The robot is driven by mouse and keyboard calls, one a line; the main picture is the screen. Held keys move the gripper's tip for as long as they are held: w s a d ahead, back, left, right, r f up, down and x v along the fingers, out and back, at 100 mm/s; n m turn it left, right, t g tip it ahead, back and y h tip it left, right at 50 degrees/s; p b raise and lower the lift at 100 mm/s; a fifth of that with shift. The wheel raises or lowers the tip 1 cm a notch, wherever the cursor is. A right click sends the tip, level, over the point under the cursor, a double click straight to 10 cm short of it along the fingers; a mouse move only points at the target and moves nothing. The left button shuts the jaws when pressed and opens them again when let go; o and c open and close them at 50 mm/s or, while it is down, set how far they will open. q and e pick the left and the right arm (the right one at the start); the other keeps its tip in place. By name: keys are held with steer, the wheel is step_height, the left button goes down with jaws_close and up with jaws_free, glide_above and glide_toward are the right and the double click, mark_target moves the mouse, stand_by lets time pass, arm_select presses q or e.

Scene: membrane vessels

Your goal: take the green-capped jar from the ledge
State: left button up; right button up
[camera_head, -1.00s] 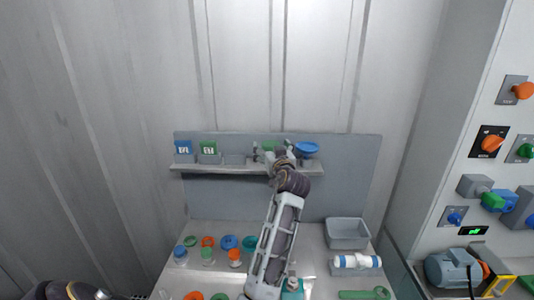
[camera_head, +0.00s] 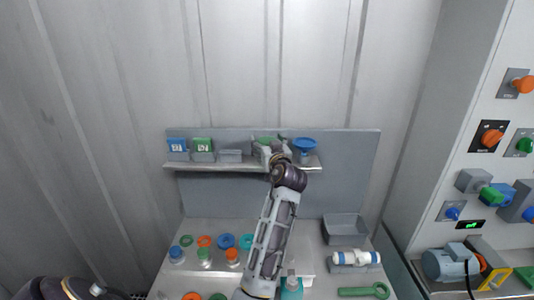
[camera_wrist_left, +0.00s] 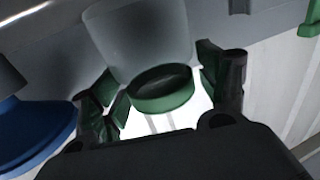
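The green-capped jar (camera_wrist_left: 150,50) shows in the left wrist view with a frosted body and a green cap (camera_wrist_left: 162,90). In the head view its green top (camera_head: 266,140) shows at the ledge (camera_head: 215,166), mostly hidden by my gripper. My left gripper (camera_head: 272,152) is at the ledge. In the left wrist view its fingers (camera_wrist_left: 158,90) are apart, one on each side of the jar, with a gap visible beside the cap. Firm contact is not visible. My right gripper is not in view.
A blue funnel-like piece (camera_head: 305,145) stands close to the right of the jar. Below are several coloured caps, a grey bin (camera_head: 345,228) and a white-blue cylinder (camera_head: 355,258).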

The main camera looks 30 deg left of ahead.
arm_select(q)
steer(key=shift+s+d+r, duration=0.1)
steer(key=c, duration=0.6)
steer(key=shift+c, duration=0.3)
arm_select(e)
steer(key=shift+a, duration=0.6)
arm_select(q)
steer(key=shift+r, duration=1.1)
step_height(320, 180, up, 16)
steer(key=b, duration=0.2)
steer(key=shift+f, duration=0.2)
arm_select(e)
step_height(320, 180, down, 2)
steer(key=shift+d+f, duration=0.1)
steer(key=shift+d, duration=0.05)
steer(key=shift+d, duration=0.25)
